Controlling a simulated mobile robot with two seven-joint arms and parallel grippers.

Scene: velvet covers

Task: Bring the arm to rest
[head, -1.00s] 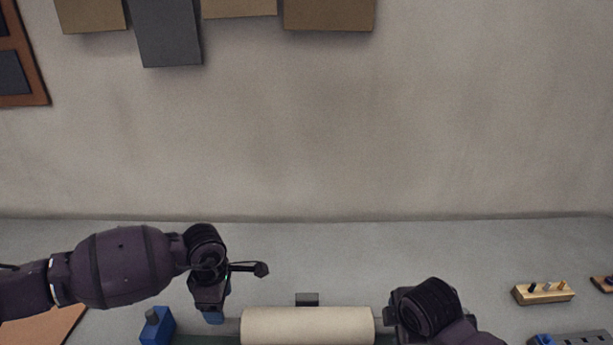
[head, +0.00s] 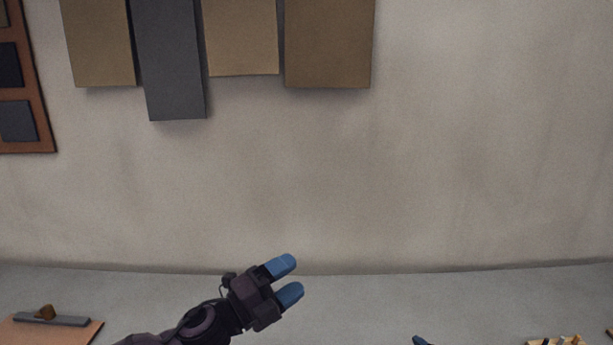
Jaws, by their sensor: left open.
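My left arm (head: 200,325) comes in from the bottom left of the head view. My left gripper (head: 289,278) is raised in front of the wall, with its two blue fingers apart and nothing between them. It points up and to the right. At the bottom edge, right of centre, a small blue tip (head: 421,341) shows, which looks like a fingertip of my right gripper. The rest of my right arm is out of the frame, so whether that gripper is open or shut does not show.
Brown and grey panels, such as the grey one (head: 174,70), hang on the wall above. A framed board (head: 42,120) hangs at the left. A tan board (head: 75,336) with a grey bar lies bottom left. A wooden peg block (head: 545,342) is bottom right.

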